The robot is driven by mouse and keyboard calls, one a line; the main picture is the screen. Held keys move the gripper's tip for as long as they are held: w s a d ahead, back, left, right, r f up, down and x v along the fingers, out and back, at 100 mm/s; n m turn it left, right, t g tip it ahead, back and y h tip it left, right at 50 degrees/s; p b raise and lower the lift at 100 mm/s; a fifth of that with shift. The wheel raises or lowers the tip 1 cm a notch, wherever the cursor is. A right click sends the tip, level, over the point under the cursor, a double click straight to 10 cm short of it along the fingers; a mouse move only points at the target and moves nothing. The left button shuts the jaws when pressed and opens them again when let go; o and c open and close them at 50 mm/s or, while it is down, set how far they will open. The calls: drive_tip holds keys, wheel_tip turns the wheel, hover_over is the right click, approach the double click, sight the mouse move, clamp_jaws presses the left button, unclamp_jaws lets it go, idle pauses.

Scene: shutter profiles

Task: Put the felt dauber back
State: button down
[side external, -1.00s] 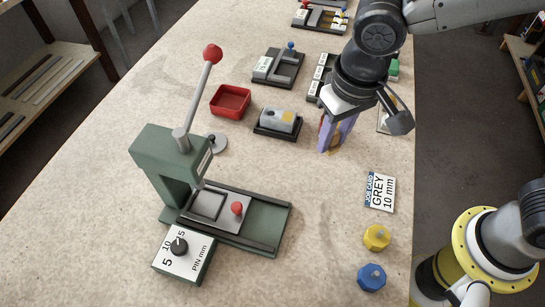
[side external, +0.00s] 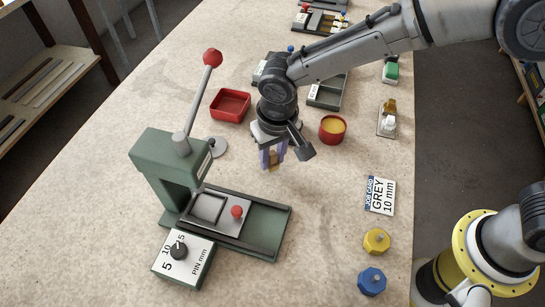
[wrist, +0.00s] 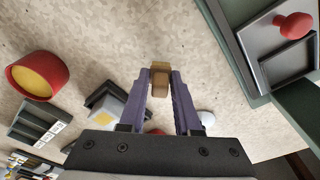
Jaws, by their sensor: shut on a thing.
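My gripper (side external: 272,155) is shut on a small tan-brown block, which I take to be the felt dauber (wrist: 160,78). Its end also shows below the purple fingers in the side view (side external: 273,164). The fingers hold it above the bare bench between the green press and the red pot. The red pot (side external: 332,129) has a yellow filling and stands right of my gripper; it also shows in the wrist view (wrist: 37,76). A small pale stand (side external: 387,131) with brown and white pieces is at the bench's right side.
The green press (side external: 160,165) with its red-knobbed slide (side external: 237,212) stands left and in front of my gripper. A red tray (side external: 231,105) is behind left. A job card (side external: 380,194), a yellow knob (side external: 376,240) and a blue knob (side external: 371,280) lie at right. Bench between is clear.

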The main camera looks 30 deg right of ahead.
drive_tip(key=shift+f, duration=0.45)
drive_tip(key=shift+f, duration=0.1)
drive_tip(key=c, duration=0.6)
unclamp_jaws()
drive_tip(key=shift+f, duration=0.1)
drive_tip(key=r, duration=0.4)
drive_tip(key=s+r, duration=0.1)
drive_tip(key=r, duration=0.7)
drive_tip(key=shift+s+r, duration=0.2)
drive_tip(key=shift+s, duration=0.05)
drive_tip(key=shift+d, duration=0.1)
